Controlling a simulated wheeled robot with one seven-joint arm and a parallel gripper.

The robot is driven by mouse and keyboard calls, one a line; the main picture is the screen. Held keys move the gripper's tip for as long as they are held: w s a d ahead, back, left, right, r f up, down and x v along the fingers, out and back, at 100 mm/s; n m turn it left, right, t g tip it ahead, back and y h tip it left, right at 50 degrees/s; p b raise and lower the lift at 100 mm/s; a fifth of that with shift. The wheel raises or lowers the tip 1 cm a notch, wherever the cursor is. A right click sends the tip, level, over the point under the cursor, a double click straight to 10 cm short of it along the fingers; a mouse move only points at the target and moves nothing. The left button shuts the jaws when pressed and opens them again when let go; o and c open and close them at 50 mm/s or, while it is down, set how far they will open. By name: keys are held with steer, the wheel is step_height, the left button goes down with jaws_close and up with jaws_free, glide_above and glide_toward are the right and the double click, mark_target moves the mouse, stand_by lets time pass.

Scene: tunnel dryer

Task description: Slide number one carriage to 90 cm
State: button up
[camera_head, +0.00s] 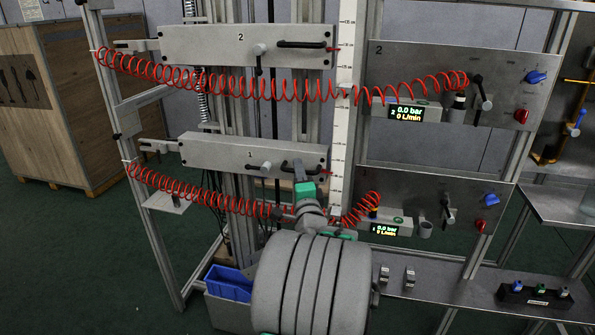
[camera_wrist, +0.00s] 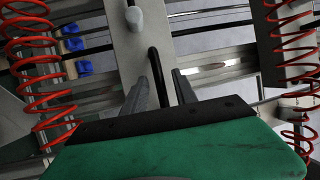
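The number one carriage (camera_head: 228,155) is the lower grey plate marked 1, on the vertical rails. It bears a grey knob (camera_head: 264,168) and a black handle (camera_head: 288,166) at its right. A small red pointer sits at its right edge, beside the white vertical scale (camera_head: 337,185); I cannot read its figures. My gripper (camera_head: 301,174) is at the handle, partly hidden by its green part. In the wrist view, my gripper's two fingers (camera_wrist: 160,88) are apart, with the black handle (camera_wrist: 155,68) between them. Gaps show on both sides of the handle.
The number two carriage (camera_head: 205,47) is above on the same frame. Red coiled hoses (camera_head: 190,186) run across in front, near my arm. Right panels carry gauges (camera_head: 384,230) and knobs. A blue bin (camera_head: 228,283) stands below. A wooden crate (camera_head: 60,105) is at left.

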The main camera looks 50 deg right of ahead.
steer(key=shift+w+d+r, duration=0.1)
steer(key=shift+w+d, duration=0.2)
steer(key=shift+w, duration=0.1)
jaws_close()
steer(key=shift+s, duration=0.1)
stand_by(1.1)
